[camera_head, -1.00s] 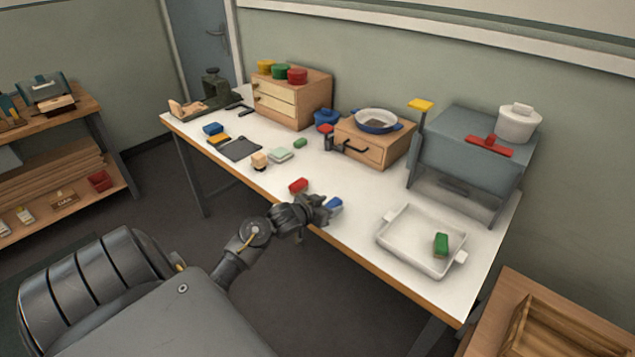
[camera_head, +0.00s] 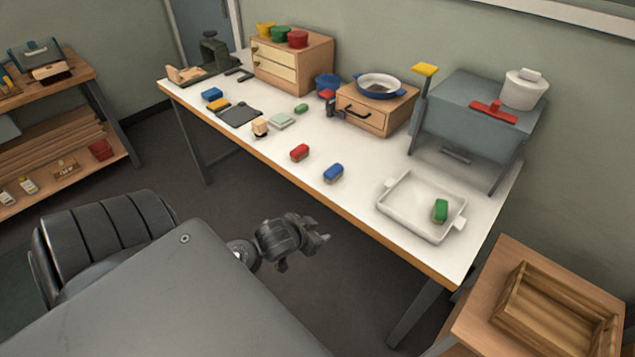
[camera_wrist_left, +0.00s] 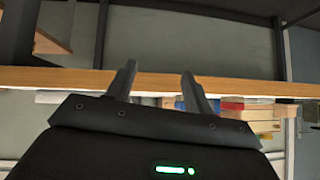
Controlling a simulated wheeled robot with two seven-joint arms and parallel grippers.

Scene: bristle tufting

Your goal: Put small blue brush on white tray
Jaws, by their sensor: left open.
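A small blue brush (camera_head: 333,173) lies on the white table top near its front edge, left of the white tray. The white tray (camera_head: 399,224) stands at the right part of the table with a green brush (camera_head: 440,210) in it. My left gripper (camera_head: 322,240) is open and empty, in front of the table and apart from the blue brush. In the left wrist view the two fingers (camera_wrist_left: 157,85) stand apart with nothing between them, before the wooden table edge (camera_wrist_left: 55,78). My right gripper is not in view.
A red brush (camera_head: 300,152) lies left of the blue one. Behind are a wooden drawer box with a pan (camera_head: 380,87) and a grey cabinet (camera_head: 470,115). A wooden crate (camera_head: 550,310) stands at the lower right. The table is clear between blue brush and tray.

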